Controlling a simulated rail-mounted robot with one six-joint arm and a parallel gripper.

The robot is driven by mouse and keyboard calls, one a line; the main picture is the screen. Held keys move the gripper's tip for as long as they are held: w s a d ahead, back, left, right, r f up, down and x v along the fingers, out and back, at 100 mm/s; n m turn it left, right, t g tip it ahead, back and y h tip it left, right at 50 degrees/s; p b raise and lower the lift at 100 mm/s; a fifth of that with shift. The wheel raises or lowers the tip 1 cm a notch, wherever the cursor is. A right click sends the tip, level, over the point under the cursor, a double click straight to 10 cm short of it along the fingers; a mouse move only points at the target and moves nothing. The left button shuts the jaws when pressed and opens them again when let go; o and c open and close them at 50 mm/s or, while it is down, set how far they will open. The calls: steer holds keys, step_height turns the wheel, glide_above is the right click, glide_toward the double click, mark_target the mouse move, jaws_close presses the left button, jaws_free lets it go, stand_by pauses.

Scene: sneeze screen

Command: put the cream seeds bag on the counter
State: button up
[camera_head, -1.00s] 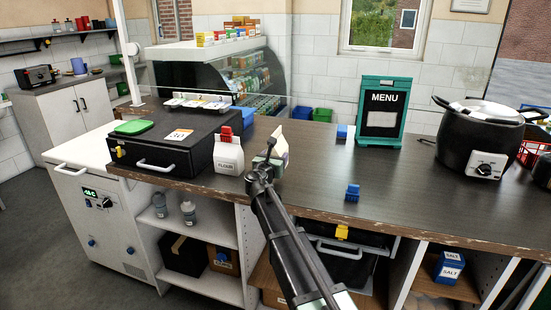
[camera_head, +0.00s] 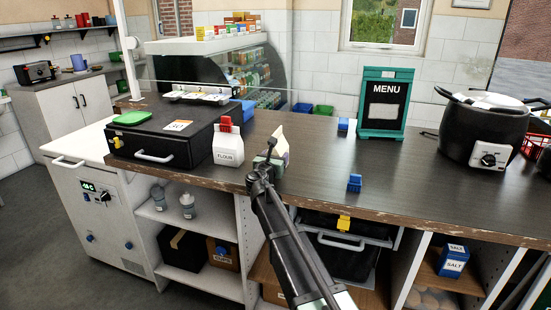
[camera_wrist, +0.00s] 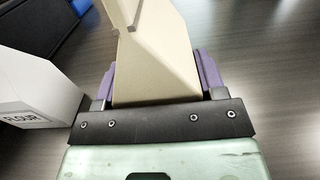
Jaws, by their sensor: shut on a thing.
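The cream seeds bag (camera_head: 281,143) is at the front left part of the dark counter (camera_head: 310,178), just right of the white flour bag. My gripper (camera_head: 265,163) is shut on it, with the arm reaching up from below the counter's front edge. In the wrist view the cream bag (camera_wrist: 155,50) stands between the purple fingers of my gripper (camera_wrist: 157,82), its folded top pointing away. The bag's lower part is hidden behind the gripper. I cannot tell whether its base touches the counter.
The flour bag (camera_head: 228,146) with a red clip stands close left. A black case (camera_head: 165,140) is further left. A blue clip (camera_head: 354,183), a menu board (camera_head: 383,103) and a black pot (camera_head: 485,130) are to the right.

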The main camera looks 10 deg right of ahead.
steer(key=shift+f, duration=0.3)
steer(key=o, duration=1.3)
steer(key=shift+s, duration=0.1)
steer(key=v, duration=1)
steer(key=shift+s+a, duration=0.2)
steer(key=shift+s, duration=0.1)
